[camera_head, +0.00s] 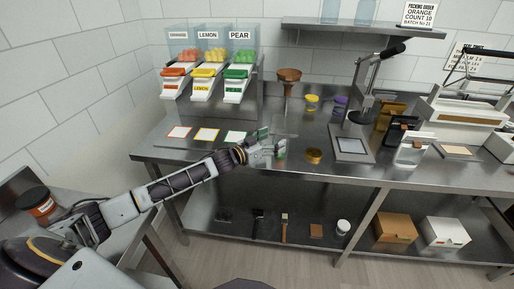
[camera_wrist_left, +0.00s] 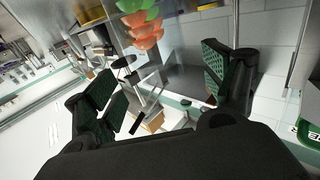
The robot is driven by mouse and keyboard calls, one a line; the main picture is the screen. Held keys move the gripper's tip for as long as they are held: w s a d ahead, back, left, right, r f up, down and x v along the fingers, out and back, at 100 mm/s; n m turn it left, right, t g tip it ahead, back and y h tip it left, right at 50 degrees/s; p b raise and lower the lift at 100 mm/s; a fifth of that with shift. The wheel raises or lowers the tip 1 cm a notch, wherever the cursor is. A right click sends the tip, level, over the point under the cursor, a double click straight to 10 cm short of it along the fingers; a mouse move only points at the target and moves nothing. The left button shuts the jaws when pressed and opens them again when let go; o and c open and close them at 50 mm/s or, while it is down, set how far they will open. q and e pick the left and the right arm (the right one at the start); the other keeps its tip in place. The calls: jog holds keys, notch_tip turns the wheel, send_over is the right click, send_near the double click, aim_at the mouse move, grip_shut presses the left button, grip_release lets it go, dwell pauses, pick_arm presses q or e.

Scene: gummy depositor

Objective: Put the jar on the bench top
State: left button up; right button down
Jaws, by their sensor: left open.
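My left gripper (camera_head: 271,145) is open over the front part of the steel bench top (camera_head: 310,178), its green-padded fingers apart. In the left wrist view the gripper (camera_wrist_left: 158,85) is also open, and I see no jar clearly between the pads. A faint clear outline shows beside the fingers in the head view; I cannot tell if it is a jar. Clear jars (camera_head: 365,11) stand on the upper shelf. A dark-lidded jar (camera_head: 38,205) with orange-brown contents stands on the left side table. My right gripper is not in view.
Orange, yellow and green dispensers (camera_head: 205,82) stand at the back left, with coloured cards (camera_head: 207,134) before them. A gold dish (camera_head: 314,155) lies right of the gripper. Boxes (camera_head: 395,229) sit on the lower shelf.

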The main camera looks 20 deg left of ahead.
pick_arm(q)
jog(key=shift+s+a, duration=0.3)
jog(key=shift+s, duration=0.25)
jog(key=shift+v, duration=2)
jog(key=shift+s+a, duration=0.25)
jog(key=shift+s, duration=0.15)
jog(key=shift+s+a, duration=0.2)
jog(key=shift+s, duration=0.1)
jog(key=shift+s+a, duration=0.1)
jog(key=shift+s, duration=0.1)
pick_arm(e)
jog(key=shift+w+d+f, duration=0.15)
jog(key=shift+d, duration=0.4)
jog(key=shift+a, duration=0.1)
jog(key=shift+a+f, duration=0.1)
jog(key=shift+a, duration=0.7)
